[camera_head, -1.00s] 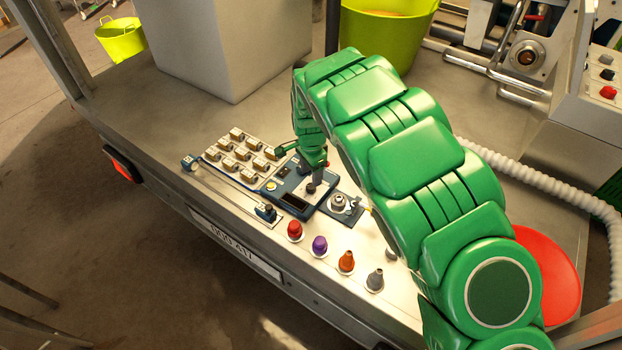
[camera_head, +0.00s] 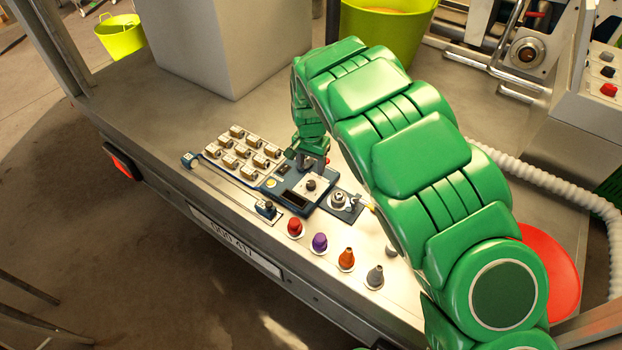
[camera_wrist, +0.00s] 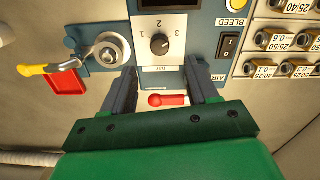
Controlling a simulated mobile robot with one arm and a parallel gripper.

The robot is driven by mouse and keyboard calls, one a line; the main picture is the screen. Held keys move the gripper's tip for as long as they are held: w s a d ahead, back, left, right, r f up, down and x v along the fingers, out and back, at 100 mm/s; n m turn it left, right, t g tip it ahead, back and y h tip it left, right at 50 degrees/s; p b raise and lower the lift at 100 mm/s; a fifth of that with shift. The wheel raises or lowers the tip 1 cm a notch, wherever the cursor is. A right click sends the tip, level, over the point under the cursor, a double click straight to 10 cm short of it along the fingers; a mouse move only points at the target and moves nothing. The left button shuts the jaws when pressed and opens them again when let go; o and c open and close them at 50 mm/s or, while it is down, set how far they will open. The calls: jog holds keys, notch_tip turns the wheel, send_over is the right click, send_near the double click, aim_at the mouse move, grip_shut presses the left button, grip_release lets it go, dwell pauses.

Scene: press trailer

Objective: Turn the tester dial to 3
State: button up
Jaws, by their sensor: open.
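The tester (camera_head: 296,200) is a blue panel with a dark display. Its dial (camera_wrist: 159,44) is a black round knob on a white plate marked 1, 2 and 3 in the wrist view. The dial also shows in the head view (camera_head: 311,184). I cannot tell for sure which number its pointer faces. My gripper (camera_wrist: 160,68) is open, its two fingers apart on the near side of the dial, not around it. A red lever-like piece (camera_wrist: 168,99) shows between the fingers.
A round metal fitting with a yellow-tipped lever (camera_wrist: 48,68) is left of the dial in the wrist view. A black switch (camera_wrist: 228,44) and brass fittings (camera_wrist: 285,40) are at right. Coloured cones, including a purple one (camera_head: 319,243), stand along the front edge.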

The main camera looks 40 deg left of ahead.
aim_at(311, 183)
jog(key=n, duration=0.4)
jog(key=shift+n, duration=0.4)
jog(key=n, duration=0.5)
jog(key=shift+f, duration=3.9)
jog(key=shift+c, duration=0.4)
